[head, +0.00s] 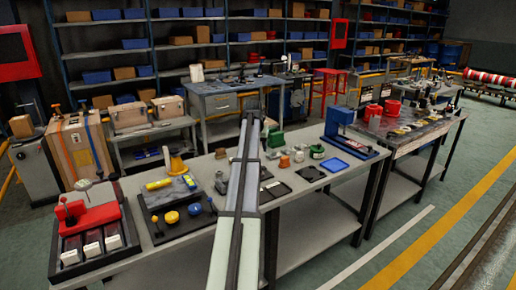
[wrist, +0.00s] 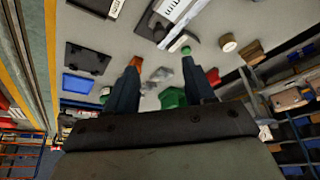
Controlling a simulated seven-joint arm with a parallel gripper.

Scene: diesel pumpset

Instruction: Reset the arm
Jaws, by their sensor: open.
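My arm (head: 241,190) reaches from the bottom middle of the head view out over the long grey workbench (head: 305,205). Its far end is seen edge-on there, and I cannot make out the fingers. In the wrist view my gripper (wrist: 160,64) is open, its two dark fingers wide apart. Nothing is held between them. The benchtop appears beyond the fingers, with a small grey piece (wrist: 161,74) and a green object (wrist: 172,98) showing in the gap. An orange-red piece (wrist: 134,62) shows by the left fingertip, and a green-topped piece (wrist: 186,49) by the right one.
The bench carries a red device on a black tray (head: 92,222), a yellow funnel (head: 176,164), a blue tray (head: 333,165) and a blue press (head: 345,125). A second bench (head: 415,135) stands right. Shelves line the back. The floor at right is clear.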

